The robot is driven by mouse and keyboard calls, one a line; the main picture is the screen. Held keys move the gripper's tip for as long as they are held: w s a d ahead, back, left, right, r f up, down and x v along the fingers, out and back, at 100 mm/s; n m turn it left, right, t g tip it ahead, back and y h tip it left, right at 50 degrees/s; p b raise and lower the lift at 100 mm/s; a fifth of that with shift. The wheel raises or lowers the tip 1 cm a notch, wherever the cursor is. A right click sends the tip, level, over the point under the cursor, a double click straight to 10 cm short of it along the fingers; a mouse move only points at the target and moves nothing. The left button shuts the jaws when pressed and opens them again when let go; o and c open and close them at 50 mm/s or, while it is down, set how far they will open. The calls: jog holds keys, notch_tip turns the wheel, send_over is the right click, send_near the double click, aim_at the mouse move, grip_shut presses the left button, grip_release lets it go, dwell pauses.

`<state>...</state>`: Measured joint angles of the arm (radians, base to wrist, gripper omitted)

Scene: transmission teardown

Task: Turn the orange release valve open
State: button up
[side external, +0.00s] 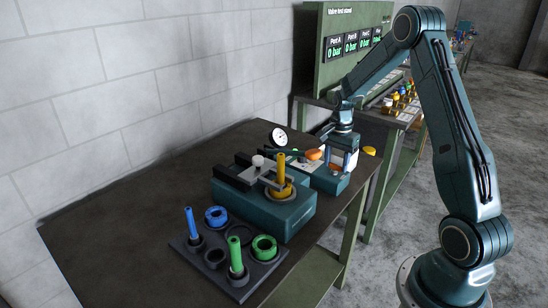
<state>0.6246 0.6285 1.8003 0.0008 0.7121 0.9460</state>
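The orange release valve (314,154) shows as a small orange knob on a teal block (328,180) at the far right end of the bench. My gripper (341,166) points down over the same block, just right of the orange knob in the picture. The fingers are small here, and I cannot tell how far apart they are or whether they touch anything. I also cannot tell whether the valve is turned open or closed.
A pressure gauge (279,138) stands behind the block. A clamp fixture (268,205) holds a yellow part (281,170). A dark tray (223,268) with blue and green parts sits at the front. The bench's left side (120,215) is clear. A test stand panel (335,50) reads 0 bar on its ports.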

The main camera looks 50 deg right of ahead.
jog(key=shift+n, duration=0.3)
jog(key=n, duration=0.4)
jog(key=shift+d, duration=0.1)
jog(key=n, duration=0.4)
jog(key=shift+w+d+n, duration=0.1)
jog(key=shift+n, duration=0.2)
jog(key=n, duration=0.4)
jog(key=shift+n, duration=0.3)
jog(key=shift+w+r+n, duration=0.1)
jog(key=shift+w+n, duration=0.05)
jog(key=shift+n, duration=1.95)
jog(key=o, duration=1)
notch_tip(320, 180, up, 14)
jog(key=shift+f, duration=0.1)
